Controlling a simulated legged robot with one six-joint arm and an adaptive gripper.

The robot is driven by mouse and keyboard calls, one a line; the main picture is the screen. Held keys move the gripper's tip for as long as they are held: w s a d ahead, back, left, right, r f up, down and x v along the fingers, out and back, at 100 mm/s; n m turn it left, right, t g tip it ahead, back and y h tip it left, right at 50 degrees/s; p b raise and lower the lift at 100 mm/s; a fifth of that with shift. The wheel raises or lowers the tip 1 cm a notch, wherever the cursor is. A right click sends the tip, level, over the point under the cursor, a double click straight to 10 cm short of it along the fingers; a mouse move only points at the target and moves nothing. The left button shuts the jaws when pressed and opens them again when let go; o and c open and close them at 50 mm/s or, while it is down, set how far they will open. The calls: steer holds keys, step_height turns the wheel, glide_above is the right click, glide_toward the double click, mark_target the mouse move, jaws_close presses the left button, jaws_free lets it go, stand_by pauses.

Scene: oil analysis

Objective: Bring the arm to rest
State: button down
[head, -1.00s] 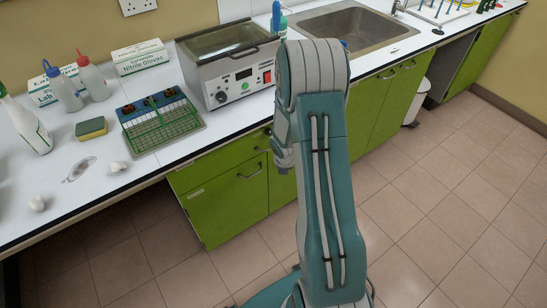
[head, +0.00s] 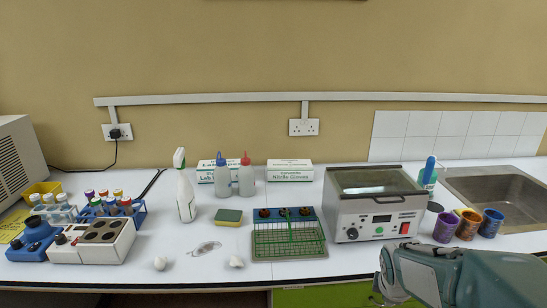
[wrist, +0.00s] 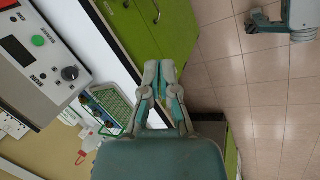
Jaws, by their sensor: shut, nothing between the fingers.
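My gripper (wrist: 159,68) shows in the wrist view with its two fingertips together, shut and empty. It hangs in front of the green cabinet doors (wrist: 151,28), beside the bench edge, apart from anything on the bench. My arm (head: 455,277) lies across the lower right corner of the head view, in front of the bench. My gripper's fingers cannot be made out in the head view.
On the white bench stand a water bath (head: 374,205), a green wire rack (head: 288,242), a sponge (head: 229,217), a spray bottle (head: 185,192) and several cups (head: 447,226) near the sink (head: 497,187). The tiled floor (wrist: 259,99) beside my gripper is open.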

steer(key=s+a+r+m+t+y, duration=0.1)
steer(key=s+a+r+m, duration=0.4)
steer(key=s, duration=0.3)
steer(key=s+a+r+m+y, duration=0.1)
steer(key=s+a+r+m, duration=0.4)
steer(key=s+m, duration=0.2)
steer(key=shift+s+r+m+t, duration=0.35)
steer(key=shift+r+m+t, duration=0.05)
steer(key=shift+m, duration=0.3)
